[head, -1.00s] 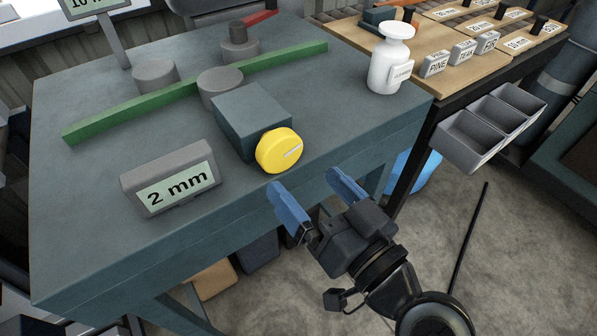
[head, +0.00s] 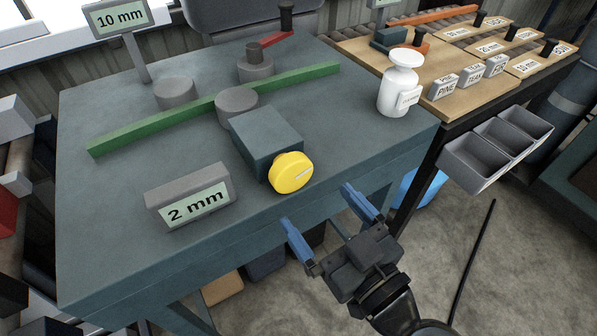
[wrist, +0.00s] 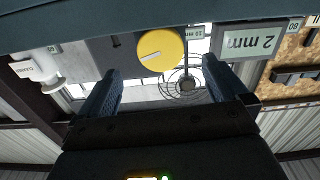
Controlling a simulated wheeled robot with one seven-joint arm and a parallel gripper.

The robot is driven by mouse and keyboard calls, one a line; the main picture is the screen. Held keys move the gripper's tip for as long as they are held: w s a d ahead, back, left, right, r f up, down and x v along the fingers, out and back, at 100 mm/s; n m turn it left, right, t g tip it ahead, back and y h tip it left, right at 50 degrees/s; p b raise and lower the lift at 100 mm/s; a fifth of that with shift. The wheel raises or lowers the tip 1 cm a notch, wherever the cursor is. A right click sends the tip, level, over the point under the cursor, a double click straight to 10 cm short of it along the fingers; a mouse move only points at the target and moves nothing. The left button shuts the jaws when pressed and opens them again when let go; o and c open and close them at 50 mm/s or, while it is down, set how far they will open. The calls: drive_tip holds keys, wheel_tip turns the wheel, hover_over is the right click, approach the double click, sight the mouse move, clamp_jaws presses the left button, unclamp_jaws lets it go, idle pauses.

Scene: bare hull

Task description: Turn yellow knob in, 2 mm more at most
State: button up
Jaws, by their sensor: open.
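The yellow knob (head: 291,173) sits on the front face of a dark grey-green block (head: 266,142) on the bench, with a pale pointer line across its face. It also shows in the wrist view (wrist: 160,49), ahead of and between my fingers. My gripper (head: 318,206) has its two blue fingers wide apart and empty. It is in front of the bench edge, nearer the camera than the knob, and does not touch it. A display reading "2 mm" (head: 190,204) stands left of the knob.
A green bar (head: 130,135) crosses the bench between grey round posts (head: 237,104). A sign reads "10 mm" (head: 117,18). A white bottle (head: 399,85) stands at the bench's right corner. Grey bins (head: 480,160) hang right of it. The space before the knob is clear.

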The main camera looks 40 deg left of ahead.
sight(296, 180)
drive_tip(key=shift+p+x, duration=0.9)
drive_tip(key=shift+x, duration=3)
drive_tip(key=c, duration=1)
drive_tip(key=shift+c, duration=0.2)
